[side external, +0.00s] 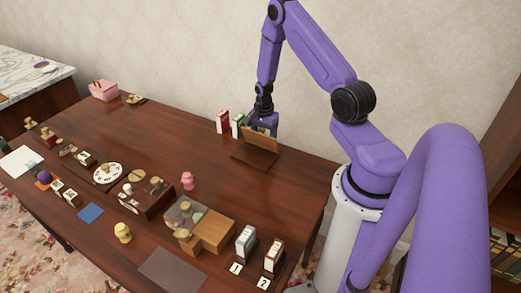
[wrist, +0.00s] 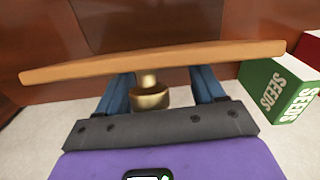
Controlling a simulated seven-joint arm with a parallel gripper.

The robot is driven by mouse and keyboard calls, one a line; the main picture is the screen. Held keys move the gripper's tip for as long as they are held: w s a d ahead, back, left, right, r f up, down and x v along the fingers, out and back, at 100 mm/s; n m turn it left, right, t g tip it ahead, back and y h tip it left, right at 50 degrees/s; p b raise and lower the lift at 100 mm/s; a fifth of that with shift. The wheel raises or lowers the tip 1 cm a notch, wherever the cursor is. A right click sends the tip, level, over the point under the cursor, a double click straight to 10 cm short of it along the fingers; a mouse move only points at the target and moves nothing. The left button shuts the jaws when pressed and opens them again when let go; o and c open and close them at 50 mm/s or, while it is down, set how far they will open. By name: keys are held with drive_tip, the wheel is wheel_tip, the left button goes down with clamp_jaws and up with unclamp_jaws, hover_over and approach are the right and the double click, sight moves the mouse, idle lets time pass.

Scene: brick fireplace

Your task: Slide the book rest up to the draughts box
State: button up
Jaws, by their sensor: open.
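The book rest (side external: 256,154), a brown wooden stand with a flat base and a lighter upright board, stands towards the back right of the table. In the wrist view the board's top edge (wrist: 150,62) runs across the picture. My gripper (side external: 262,126) is behind the board. Its two blue fingers (wrist: 160,86) are apart, one on each side of a brass knob (wrist: 150,97) at the back of the board. I cannot tell whether they touch it. A clear-topped box with round pieces (side external: 183,212) nearer the front may be the draughts box; its identity is uncertain.
Green (side external: 238,125) and red (side external: 223,121) seed packets stand close left of the book rest. A pink figure (side external: 188,181) stands between the rest and the clear-topped box. A plain wooden block (side external: 214,231) adjoins that box. Numbered card holders (side external: 246,243) stand at the front right.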

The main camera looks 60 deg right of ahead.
drive_tip(key=shift+f, duration=0.2)
drive_tip(key=shift+a+f, duration=0.15)
drive_tip(key=shift+f, duration=0.5)
drive_tip(key=shift+a+f, duration=0.1)
drive_tip(key=shift+a, duration=0.2)
drive_tip(key=shift+d, duration=0.25)
idle(0.4)
drive_tip(key=shift+d+r, duration=0.2)
drive_tip(key=shift+r, duration=3.8)
